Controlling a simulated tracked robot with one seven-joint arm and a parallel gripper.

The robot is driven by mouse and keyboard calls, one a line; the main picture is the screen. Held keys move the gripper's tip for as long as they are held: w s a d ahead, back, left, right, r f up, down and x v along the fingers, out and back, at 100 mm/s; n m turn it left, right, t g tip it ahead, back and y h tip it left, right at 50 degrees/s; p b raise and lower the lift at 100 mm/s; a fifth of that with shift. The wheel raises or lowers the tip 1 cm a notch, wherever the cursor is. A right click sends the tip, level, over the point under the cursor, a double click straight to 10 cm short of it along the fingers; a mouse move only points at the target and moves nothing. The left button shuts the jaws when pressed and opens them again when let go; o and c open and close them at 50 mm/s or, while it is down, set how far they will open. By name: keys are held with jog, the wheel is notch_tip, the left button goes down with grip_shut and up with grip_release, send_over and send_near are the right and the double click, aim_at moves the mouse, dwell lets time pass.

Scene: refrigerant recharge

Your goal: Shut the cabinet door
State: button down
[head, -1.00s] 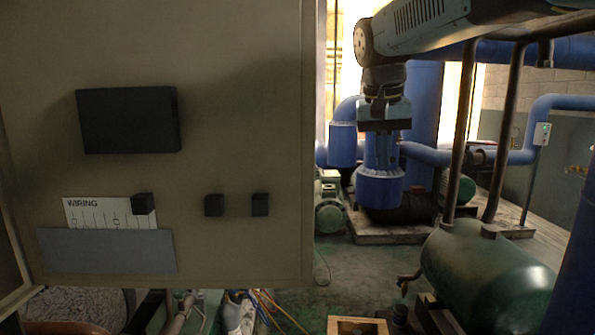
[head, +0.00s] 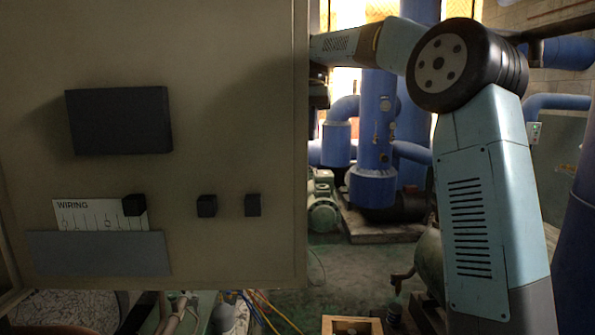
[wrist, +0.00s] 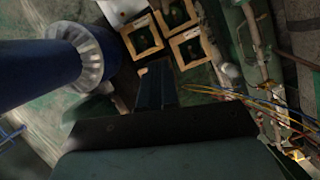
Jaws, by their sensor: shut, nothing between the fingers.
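The cabinet door (head: 230,130) is a large beige panel filling the left half of the head view. It stands open, its inner face towards me, with a dark box (head: 118,120), a wiring label (head: 75,213) and two small black blocks. My arm reaches in from the right, and its wrist end is at the door's right edge, partly hidden behind it. My gripper (wrist: 157,72) shows in the wrist view, shut and empty, its fingers pointing down over the floor. The door is not clearly seen in that view, and I cannot tell whether the gripper touches it.
Blue pipes (head: 374,130) and a green motor (head: 322,212) stand behind. A green tank (head: 428,262) is partly hidden by my arm. A wooden crate (head: 352,325) sits on the floor; several crates (wrist: 142,38) show in the wrist view. Coloured hoses (head: 262,308) lie below the door.

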jog(key=s+a+f+g, duration=0.1)
jog(key=s+a+f, duration=0.3)
jog(key=s+f, duration=0.2)
jog(key=shift+s+f+y, duration=0.3)
jog(key=shift+f, duration=1.05)
